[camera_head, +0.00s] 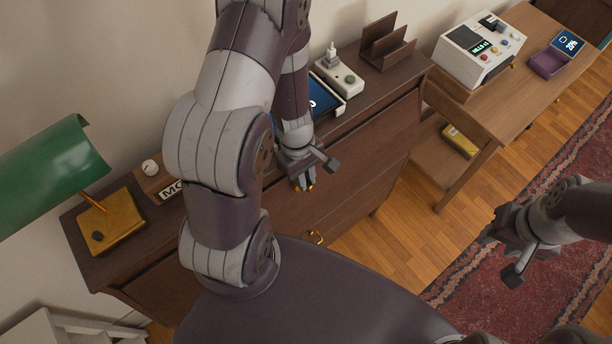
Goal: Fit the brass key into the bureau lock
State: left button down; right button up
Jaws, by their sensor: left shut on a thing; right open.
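The dark brown bureau (368,150) stands along the wall, its front facing my base. My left gripper (304,184) reaches down in front of the bureau's upper front, shut. Small brass-coloured bits show at its fingertips, where it holds the brass key (310,187); most of the key is hidden by the fingers. The lock cannot be made out behind the gripper, and I cannot tell whether the key touches it. A brass pull (316,237) shows lower on the bureau front. My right gripper (503,256) is open and empty over the rug, away from the bureau.
A wooden desk (512,92) with a console (478,48) stands to the right. Bare floor lies between.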

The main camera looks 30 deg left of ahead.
pick_arm(q)
jog(key=shift+w+a+p, duration=0.2)
jog(key=shift+a+p, duration=0.05)
jog(key=shift+a, duration=0.25)
jog(key=shift+w+a+p, duration=0.2)
jog(key=shift+a+p, duration=0.05)
jog(key=shift+a, duration=0.2)
jog(key=c, duration=1)
grip_release()
jog(key=shift+r, duration=0.1)
jog(key=r+p, duration=0.4)
jog(key=a+r+p, duration=0.1)
jog(key=r+p, duration=0.1)
jog(key=shift+w, duration=0.2)
jog(key=shift+f, duration=0.15)
